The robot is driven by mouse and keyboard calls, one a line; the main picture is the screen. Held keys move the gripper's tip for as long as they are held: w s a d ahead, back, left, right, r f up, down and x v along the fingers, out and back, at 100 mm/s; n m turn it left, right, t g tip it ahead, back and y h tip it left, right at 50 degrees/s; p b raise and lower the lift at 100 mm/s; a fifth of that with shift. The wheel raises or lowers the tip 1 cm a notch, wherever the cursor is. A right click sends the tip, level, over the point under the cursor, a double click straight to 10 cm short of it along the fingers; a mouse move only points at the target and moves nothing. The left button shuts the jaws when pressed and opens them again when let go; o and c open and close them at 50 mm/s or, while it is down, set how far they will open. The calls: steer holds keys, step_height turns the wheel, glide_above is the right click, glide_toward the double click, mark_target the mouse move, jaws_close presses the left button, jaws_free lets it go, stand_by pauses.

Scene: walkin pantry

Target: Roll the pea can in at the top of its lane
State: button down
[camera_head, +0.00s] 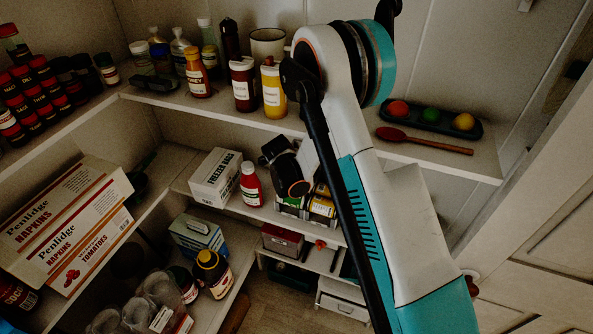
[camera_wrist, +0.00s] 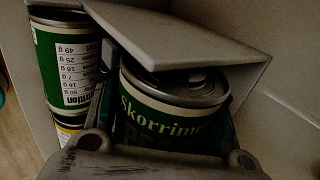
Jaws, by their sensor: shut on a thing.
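In the wrist view, my gripper (camera_wrist: 165,120) is shut on a can (camera_wrist: 170,112) with a dark green label reading "Skorrim…" and a metal end. I take it for the pea can; its contents wording is hidden. The can sits just under and against a pale slanted panel (camera_wrist: 185,38) of the can rack; I cannot tell if they touch. Another green and white can (camera_wrist: 66,62) with nutrition text stands left of it, with yellow below. In the head view, my gripper (camera_head: 287,168) is dark and partly hidden by my arm, over the rack, which holds several cans (camera_head: 322,205).
A white freezer bag box (camera_head: 214,178) and a red bottle with a white cap (camera_head: 250,184) stand just left of the rack. The shelf above carries sauce bottles (camera_head: 243,85), a wooden spoon (camera_head: 425,141) and a dark tray (camera_head: 450,122) of coloured balls.

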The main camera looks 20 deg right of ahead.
steer(key=c, duration=0.7)
jaws_free()
steer(key=shift+c, duration=0.2)
steer(key=v, duration=0.7)
steer(key=shift+a, duration=0.15)
steer(key=shift+s+r, duration=0.15)
steer(key=shift+r, duration=0.35)
steer(key=shift+r, duration=0.1)
